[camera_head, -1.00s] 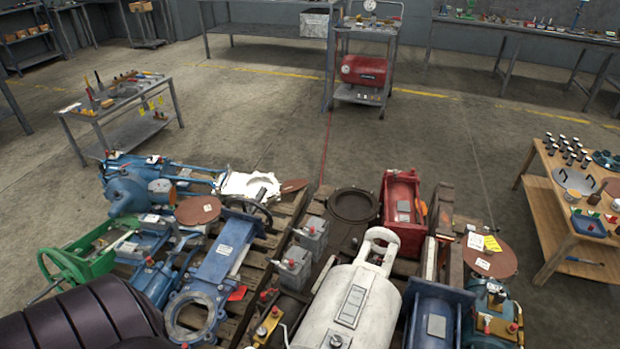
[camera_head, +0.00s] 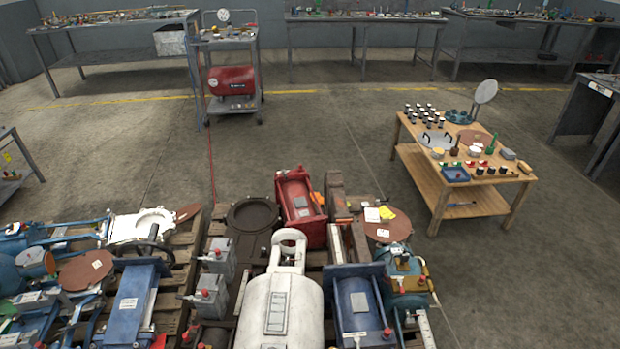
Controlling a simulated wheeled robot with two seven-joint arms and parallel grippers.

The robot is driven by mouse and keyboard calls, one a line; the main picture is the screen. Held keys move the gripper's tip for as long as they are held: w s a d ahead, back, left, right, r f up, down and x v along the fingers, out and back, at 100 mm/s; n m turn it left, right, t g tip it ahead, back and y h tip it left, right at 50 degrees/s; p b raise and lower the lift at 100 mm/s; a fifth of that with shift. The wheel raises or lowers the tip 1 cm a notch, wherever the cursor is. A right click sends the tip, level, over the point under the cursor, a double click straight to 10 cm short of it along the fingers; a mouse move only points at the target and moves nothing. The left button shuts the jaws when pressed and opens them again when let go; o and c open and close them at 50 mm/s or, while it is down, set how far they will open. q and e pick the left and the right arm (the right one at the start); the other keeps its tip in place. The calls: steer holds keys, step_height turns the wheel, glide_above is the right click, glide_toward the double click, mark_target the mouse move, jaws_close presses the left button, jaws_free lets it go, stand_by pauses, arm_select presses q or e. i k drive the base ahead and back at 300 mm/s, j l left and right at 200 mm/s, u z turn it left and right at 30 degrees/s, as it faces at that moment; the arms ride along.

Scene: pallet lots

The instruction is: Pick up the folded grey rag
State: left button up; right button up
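I cannot make out a folded grey rag anywhere in the head view. Small items on the wooden table (camera_head: 440,190) and on the far benches are too small to tell apart. Neither of my grippers shows in this view.
Pallets in front carry a white tank (camera_head: 281,305), a red housing (camera_head: 299,207), a blue housing (camera_head: 360,306) and other machine parts. A trolley (camera_head: 235,105) with a red compressor (camera_head: 231,80) stands behind. Benches (camera_head: 366,19) line the back wall. Concrete floor (camera_head: 340,130) is clear between.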

mark_target(509, 154)
steer(key=z, duration=1.05)
